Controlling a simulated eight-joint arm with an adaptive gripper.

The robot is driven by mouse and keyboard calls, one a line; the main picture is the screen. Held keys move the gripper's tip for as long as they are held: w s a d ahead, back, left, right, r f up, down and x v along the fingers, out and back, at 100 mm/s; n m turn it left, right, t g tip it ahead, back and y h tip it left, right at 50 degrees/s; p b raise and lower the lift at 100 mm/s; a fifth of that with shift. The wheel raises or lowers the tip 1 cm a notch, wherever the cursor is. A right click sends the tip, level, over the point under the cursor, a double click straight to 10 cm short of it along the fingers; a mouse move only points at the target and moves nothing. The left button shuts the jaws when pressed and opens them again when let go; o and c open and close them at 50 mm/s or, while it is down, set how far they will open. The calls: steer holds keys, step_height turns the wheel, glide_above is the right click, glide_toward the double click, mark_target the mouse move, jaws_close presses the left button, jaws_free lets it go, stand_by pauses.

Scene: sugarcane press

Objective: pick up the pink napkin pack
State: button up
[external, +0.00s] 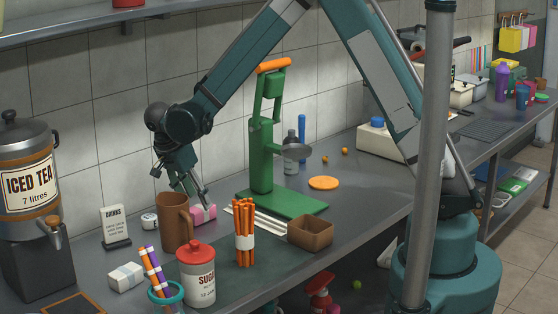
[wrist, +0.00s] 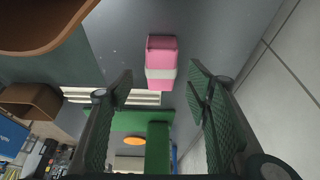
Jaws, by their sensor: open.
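The pink napkin pack (external: 203,213) lies on the grey counter, just right of a tall brown pitcher. In the wrist view the pack (wrist: 160,64) is pink with a white band around it, near the top centre. My gripper (external: 193,200) is above and close to the pack in the external view, pointing down. In the wrist view my gripper (wrist: 160,90) is open, its two green-padded fingers spread wide with nothing between them. The pack lies beyond the fingertips, roughly centred between them. I cannot tell the exact height of the fingertips above it.
The brown pitcher (external: 172,222) stands close on the left. The green press (external: 264,160) stands to the right, with white sticks (external: 258,220) lying in front. A sugar jar (external: 197,275), orange sticks (external: 244,235) and a brown box (external: 310,232) stand nearer the front. The tiled wall (external: 110,100) is behind.

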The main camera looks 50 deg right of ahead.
mark_target(200, 207)
steer(key=shift+b+x, duration=0.45)
steer(key=shift+x, duration=2.15)
steer(key=shift+w+f, duration=0.1)
steer(key=shift+f, duration=0.05)
steer(key=c, duration=1)
